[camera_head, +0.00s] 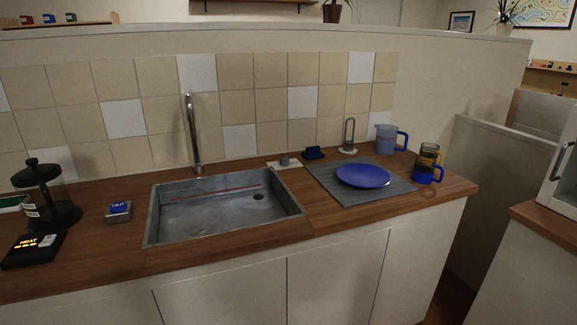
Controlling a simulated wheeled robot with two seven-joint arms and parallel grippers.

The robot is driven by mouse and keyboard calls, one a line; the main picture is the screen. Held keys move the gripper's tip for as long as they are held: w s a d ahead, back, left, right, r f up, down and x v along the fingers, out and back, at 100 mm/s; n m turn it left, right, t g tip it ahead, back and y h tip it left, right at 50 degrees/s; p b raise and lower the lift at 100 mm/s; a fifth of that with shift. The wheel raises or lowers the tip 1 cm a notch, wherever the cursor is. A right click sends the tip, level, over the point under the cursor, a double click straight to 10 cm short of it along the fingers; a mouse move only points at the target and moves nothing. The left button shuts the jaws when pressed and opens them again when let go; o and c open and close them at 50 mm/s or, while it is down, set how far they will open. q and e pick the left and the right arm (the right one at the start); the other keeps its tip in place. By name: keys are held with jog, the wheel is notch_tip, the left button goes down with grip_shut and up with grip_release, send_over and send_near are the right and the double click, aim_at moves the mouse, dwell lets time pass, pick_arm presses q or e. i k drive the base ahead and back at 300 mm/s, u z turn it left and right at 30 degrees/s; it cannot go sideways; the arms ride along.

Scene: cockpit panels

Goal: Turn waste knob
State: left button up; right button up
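A small grey knob (284,160) stands on a pale flat plate by the back right corner of the sink; it looks like the waste knob, though I can read no label on it. The grey metal sink (166,216) is set into the wooden worktop. A dark round drain (258,197) shows in its floor toward the right. Whether the drain is open or closed cannot be told. Neither of my grippers is in view, and nothing touches the knob.
A tall tap (193,135) rises behind the sink. A blue-topped TAP box (118,211), a French press (45,195) and a black HEAT unit (34,248) stand left. A blue plate (363,175) on a grey mat, a jug (385,139) and mugs (427,165) stand right.

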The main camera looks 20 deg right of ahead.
aim_at(284, 160)
jog(key=u, duration=0.5)
jog(key=k, duration=0.2)
jog(key=z, duration=1.45)
jog(key=i, duration=0.7)
jog(key=u, duration=0.1)
